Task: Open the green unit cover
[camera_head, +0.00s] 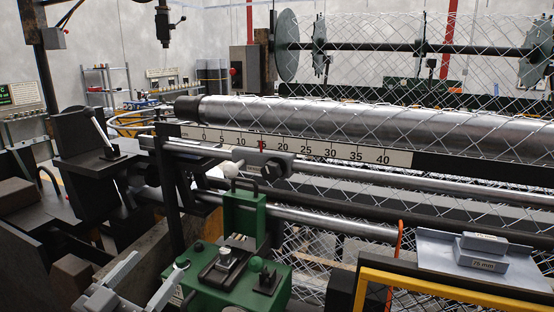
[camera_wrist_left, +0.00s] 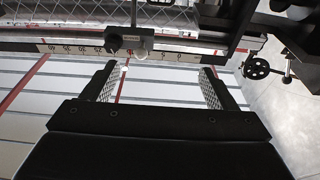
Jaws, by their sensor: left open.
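The green unit (camera_head: 215,292) sits at the lower middle of the head view. It carries black fittings, small green knobs and an upright green block (camera_head: 243,216) with a dark loop handle (camera_head: 244,186) on top. I cannot tell which part is its cover. My left gripper (camera_head: 147,278) is at the bottom left, just left of the unit, its two grey fingers apart. In the left wrist view its fingers (camera_wrist_left: 160,84) are spread with nothing held between them. The green unit does not show clearly there. My right gripper is not in view.
A long steel roller (camera_head: 330,113) with wire mesh and a numbered scale (camera_head: 300,147) lies behind the unit. A grey tray (camera_head: 435,250) with labelled blocks (camera_head: 482,252) and a yellow-edged frame (camera_head: 440,290) stand at the right. Dark machine parts (camera_head: 88,140) crowd the left.

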